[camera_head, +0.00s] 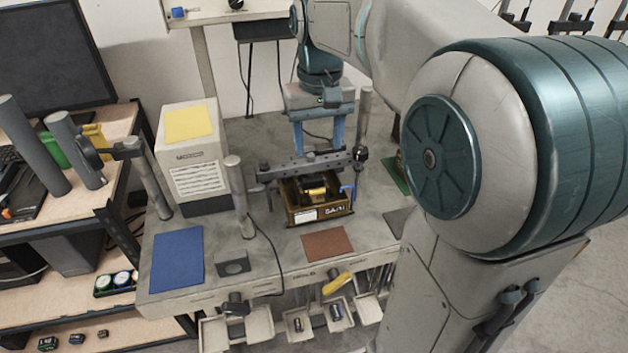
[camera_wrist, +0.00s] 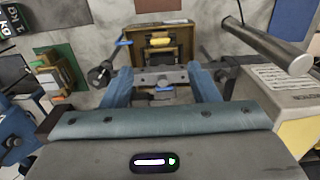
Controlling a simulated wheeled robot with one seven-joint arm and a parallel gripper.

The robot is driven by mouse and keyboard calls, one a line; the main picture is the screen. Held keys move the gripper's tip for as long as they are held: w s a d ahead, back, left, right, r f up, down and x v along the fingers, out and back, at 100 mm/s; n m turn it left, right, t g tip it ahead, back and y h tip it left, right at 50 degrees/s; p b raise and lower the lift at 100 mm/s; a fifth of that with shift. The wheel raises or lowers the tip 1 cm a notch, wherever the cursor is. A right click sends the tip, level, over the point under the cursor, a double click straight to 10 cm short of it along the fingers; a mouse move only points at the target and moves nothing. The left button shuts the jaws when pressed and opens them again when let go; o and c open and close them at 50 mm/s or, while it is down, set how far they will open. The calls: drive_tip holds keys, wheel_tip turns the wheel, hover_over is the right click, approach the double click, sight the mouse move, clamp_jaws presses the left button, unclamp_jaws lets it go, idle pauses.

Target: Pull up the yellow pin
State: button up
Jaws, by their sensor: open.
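A small yellow part (camera_head: 315,190) shows inside a brown open-topped box (camera_head: 320,217) on the grey workbench. It also shows in the wrist view (camera_wrist: 160,41). It is the likeliest yellow pin, but its shape is too small to tell. A dark metal crossbar (camera_head: 306,165) runs across behind the box, on my gripper's side. My gripper (camera_head: 318,147) points down with its blue fingers apart, at the crossbar. In the wrist view my gripper (camera_wrist: 160,70) shows the bar between or just beyond its fingertips; contact cannot be told. Nothing is visibly held.
Metal posts (camera_head: 239,195) stand beside the bar. A white box with a yellow top (camera_head: 188,124) stands at the left. Blue (camera_head: 177,260) and brown (camera_head: 328,246) mats lie in front. A yellow-handled item (camera_head: 337,283) and small bins are at the front edge.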

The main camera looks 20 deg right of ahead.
sight(318, 192)
wheel_tip(318, 192, down, 12)
drive_tip(key=shift+f, duration=0.25)
